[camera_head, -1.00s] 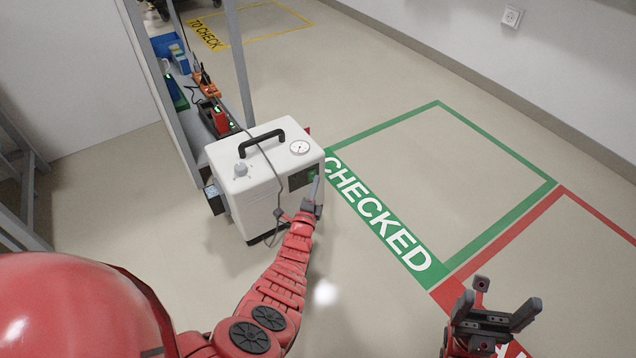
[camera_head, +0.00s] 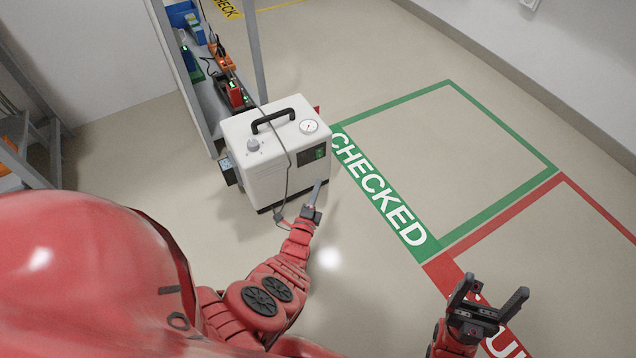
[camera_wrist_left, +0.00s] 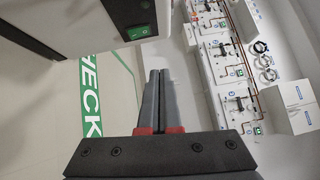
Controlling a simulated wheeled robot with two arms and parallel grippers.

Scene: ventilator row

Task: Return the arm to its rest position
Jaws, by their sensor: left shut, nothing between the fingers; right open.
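My left gripper (camera_head: 315,198) is shut with nothing in it, just in front of the lower right side of the white ventilator unit (camera_head: 265,185). In the left wrist view its fingers (camera_wrist_left: 156,95) lie together. The unit has a black handle, a round gauge and a dark panel with a lit green switch (camera_head: 319,154), which also shows in the left wrist view (camera_wrist_left: 138,32). The gripper appears apart from the switch. My right gripper (camera_head: 491,300) is open and empty at the lower right, above the red floor marking.
A shelf (camera_head: 208,95) with blue bins and a red device stands behind the unit. A green floor frame marked CHECKED (camera_head: 380,190) is empty, with a red frame (camera_head: 590,205) beside it. In the left wrist view, wall outlets and white boxes (camera_wrist_left: 290,108) show.

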